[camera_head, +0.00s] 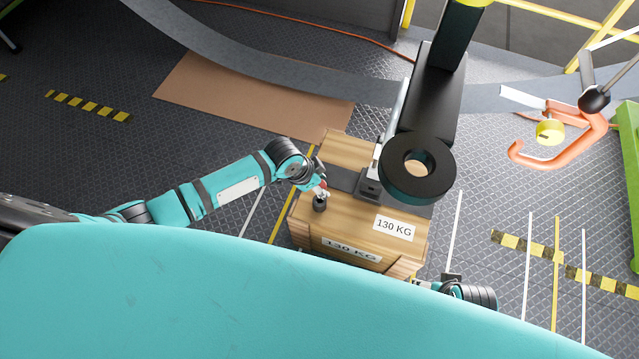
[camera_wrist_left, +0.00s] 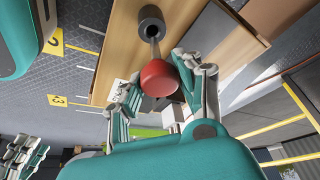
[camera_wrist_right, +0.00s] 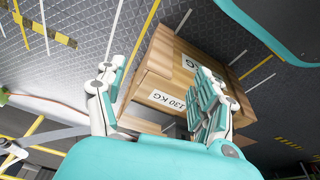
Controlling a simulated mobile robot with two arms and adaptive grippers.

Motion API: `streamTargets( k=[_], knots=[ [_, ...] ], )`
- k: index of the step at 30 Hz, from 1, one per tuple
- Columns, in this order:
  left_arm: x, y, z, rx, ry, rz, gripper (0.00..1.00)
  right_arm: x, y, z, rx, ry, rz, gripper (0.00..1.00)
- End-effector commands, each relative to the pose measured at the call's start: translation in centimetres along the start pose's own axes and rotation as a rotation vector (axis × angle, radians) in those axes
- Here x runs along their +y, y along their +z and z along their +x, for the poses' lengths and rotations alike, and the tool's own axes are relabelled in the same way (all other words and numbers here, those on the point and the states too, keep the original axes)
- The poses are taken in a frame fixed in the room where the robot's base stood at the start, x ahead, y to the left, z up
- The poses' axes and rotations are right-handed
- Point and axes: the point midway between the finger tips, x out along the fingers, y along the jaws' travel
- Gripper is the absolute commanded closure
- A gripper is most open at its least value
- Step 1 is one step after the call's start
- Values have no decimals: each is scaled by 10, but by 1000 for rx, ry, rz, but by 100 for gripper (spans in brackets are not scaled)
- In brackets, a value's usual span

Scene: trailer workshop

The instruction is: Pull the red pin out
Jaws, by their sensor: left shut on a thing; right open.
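The red pin (camera_head: 322,188) has a round red head and a thin metal shaft. In the left wrist view its red head (camera_wrist_left: 159,78) sits between the fingers of my left gripper (camera_wrist_left: 157,74), which is shut on it. The shaft runs from the head to a dark round socket (camera_wrist_left: 151,20); how deep it sits there I cannot tell. The head view shows the socket (camera_head: 320,204) on top of a wooden crate (camera_head: 350,225) marked 130 KG. My right gripper (camera_wrist_right: 155,80) is open and empty, facing the crate's labelled side (camera_wrist_right: 155,80).
A black lifting arm with a ring (camera_head: 417,165) stands over the crate. An orange clamp-like hook (camera_head: 570,150) hangs at the right. A brown sheet (camera_head: 250,95) lies on the metal floor behind. Open floor (camera_head: 80,160) lies to the left.

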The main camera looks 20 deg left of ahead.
Motion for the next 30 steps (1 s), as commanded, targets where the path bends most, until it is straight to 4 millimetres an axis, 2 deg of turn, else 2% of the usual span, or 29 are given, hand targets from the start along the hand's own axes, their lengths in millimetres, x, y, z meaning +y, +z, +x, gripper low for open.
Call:
streamTargets(
  k=[30],
  knots=[
    [0, -4, -8, 1, 0, 0, 100, -2, 12, 28, -16, -3, -3, 30]
  ],
)
